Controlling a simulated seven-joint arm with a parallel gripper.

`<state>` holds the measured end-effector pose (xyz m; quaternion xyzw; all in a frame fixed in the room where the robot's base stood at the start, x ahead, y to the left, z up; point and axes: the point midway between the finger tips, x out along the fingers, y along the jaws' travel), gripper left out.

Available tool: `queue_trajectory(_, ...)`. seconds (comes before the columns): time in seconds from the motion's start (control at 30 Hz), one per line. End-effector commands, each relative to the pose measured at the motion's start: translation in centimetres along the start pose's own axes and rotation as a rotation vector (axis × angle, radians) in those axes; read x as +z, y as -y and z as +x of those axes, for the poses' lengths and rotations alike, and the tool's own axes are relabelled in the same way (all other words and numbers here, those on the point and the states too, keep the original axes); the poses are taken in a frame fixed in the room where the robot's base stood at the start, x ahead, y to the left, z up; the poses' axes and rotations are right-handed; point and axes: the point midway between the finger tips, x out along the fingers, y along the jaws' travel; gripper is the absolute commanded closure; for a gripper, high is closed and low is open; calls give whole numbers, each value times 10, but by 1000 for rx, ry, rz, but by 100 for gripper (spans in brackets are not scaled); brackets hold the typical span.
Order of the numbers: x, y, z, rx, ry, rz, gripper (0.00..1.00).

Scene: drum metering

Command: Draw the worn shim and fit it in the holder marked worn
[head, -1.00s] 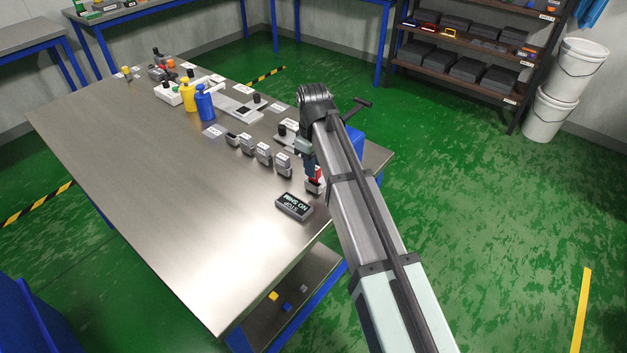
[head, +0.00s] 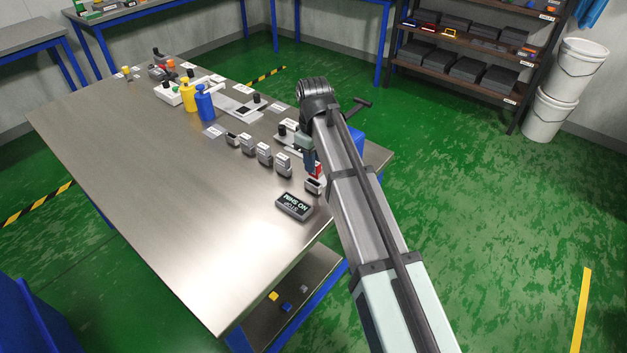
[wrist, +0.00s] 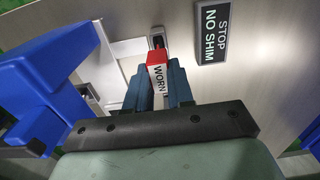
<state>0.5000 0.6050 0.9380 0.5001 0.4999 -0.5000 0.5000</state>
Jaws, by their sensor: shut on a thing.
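The worn shim (wrist: 157,72) is a red piece with a white label reading WORN. My gripper (wrist: 158,88) is shut on it, its dark blue fingers on both sides. In the head view the shim (head: 316,170) shows as a small red patch under my gripper (head: 310,163). Just below it stands a small grey block with a dark opening (head: 313,186). In the wrist view a dark slot (wrist: 158,42) lies just past the shim's far end. Whether the shim's lower end is still inside the opening is hard to tell. Which holder is marked worn cannot be read.
A display (head: 294,206) reading STOP NO SHIM stands close by; it also shows in the wrist view (wrist: 213,32). Several grey blocks (head: 264,153) stand in a row. A blue bin (wrist: 45,80) is close on the left. Blue (head: 204,105) and yellow bottles stand farther back.

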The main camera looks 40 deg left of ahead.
Motion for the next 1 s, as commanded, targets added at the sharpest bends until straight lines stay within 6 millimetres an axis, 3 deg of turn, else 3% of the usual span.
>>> queue_trajectory(0.7, 0, 0, -34, 0, 0, 0, 100)
queue_trajectory(1.0, 0, 0, -37, 0, 0, 0, 100)
